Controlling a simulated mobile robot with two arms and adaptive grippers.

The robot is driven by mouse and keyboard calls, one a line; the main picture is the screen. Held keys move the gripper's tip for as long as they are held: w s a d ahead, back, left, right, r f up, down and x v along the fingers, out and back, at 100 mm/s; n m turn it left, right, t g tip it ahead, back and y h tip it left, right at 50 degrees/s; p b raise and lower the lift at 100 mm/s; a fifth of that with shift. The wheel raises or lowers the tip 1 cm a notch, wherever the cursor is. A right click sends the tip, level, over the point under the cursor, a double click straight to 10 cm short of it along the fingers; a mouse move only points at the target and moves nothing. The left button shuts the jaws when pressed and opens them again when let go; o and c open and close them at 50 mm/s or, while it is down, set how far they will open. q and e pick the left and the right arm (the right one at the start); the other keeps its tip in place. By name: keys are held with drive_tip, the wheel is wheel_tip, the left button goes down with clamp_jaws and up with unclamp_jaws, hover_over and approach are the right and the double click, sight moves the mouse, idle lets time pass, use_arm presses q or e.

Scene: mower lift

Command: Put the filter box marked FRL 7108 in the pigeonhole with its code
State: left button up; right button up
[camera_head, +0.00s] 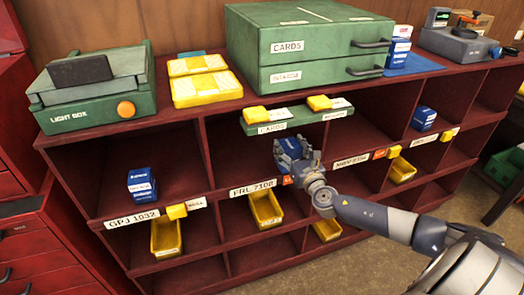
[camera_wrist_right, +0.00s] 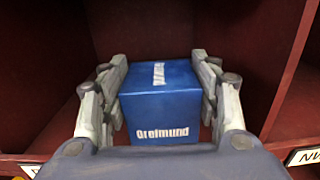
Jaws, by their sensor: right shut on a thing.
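A blue filter box (camera_head: 288,148) is held in my right gripper (camera_head: 293,160) at the opening of the pigeonhole above the label FRL 7108 (camera_head: 253,187), toward its right side. My left gripper is not in view.
Blue boxes stand in the GPJ 1032 pigeonhole (camera_head: 142,187) and a right-hand pigeonhole (camera_head: 423,118). Yellow bins (camera_head: 265,209) sit below. A green cabinet (camera_head: 300,48) and light box (camera_head: 95,92) stand on top.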

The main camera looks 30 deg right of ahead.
drive_tip(key=w+a+f+b, duration=0.1)
drive_tip(key=w, duration=0.2)
drive_tip(key=w+a+f+b, duration=0.2)
drive_tip(key=w, duration=0.1)
drive_tip(key=w+a+f+b, duration=0.1)
drive_tip(key=w+b, duration=0.1)
drive_tip(key=w, duration=0.1)
drive_tip(key=shift+w+a+f, duration=0.15)
drive_tip(key=shift+w+f, duration=0.1)
drive_tip(key=shift+r, duration=0.1)
drive_tip(key=o, duration=1.4)
drive_tip(key=shift+s+f, duration=0.1)
drive_tip(key=shift+f, duration=0.1)
